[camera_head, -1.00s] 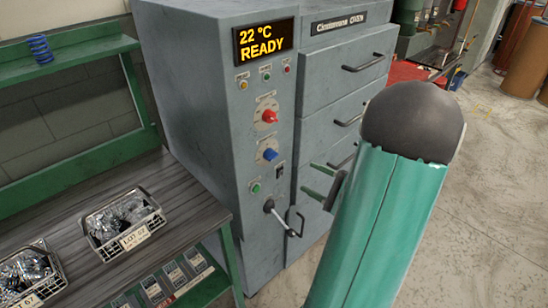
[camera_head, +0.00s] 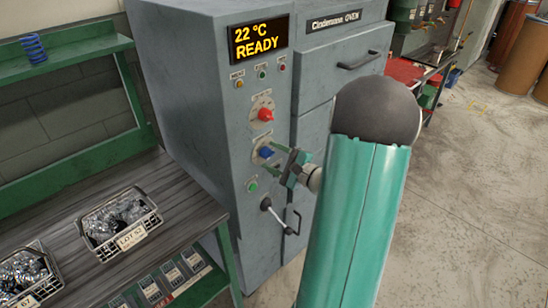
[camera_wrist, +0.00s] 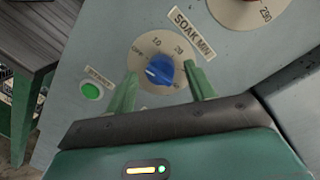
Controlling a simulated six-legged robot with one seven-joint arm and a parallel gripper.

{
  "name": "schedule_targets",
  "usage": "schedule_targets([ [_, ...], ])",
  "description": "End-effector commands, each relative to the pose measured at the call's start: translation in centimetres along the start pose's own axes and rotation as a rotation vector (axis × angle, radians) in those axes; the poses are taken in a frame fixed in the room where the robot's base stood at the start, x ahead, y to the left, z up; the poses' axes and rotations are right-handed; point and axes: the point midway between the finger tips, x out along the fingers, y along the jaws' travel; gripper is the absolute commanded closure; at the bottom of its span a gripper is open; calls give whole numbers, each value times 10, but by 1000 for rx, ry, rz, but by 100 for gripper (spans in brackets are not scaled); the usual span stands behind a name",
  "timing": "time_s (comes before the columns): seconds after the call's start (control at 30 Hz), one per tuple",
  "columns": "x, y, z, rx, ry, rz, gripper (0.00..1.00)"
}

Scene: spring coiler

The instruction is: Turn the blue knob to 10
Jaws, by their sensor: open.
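The blue knob (camera_head: 265,152) sits on the grey oven's front panel, below a red knob. In the wrist view the blue knob (camera_wrist: 161,70) is on a beige dial marked OFF, 10, 20 and 40, labelled SOAK MIN. Its white mark points left, on the OFF side; the exact setting is hard to read. My gripper (camera_head: 272,157) is open at the knob.
The red knob (camera_head: 265,115) is above. A green button (camera_head: 252,185) and a black-and-silver lever (camera_head: 274,215) are below. The display (camera_head: 260,41) reads 22 °C READY. A bench (camera_head: 150,190) with metal baskets stands left.

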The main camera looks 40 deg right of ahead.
Motion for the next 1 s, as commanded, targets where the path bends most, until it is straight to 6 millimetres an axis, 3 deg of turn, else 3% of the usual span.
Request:
schedule_targets([
  [0.27,2,0,0,0,1,0,46],
  [0.5,2,0,0,0,1,0,90],
  [1.0,1,0,0,111,-6,-10,90],
])
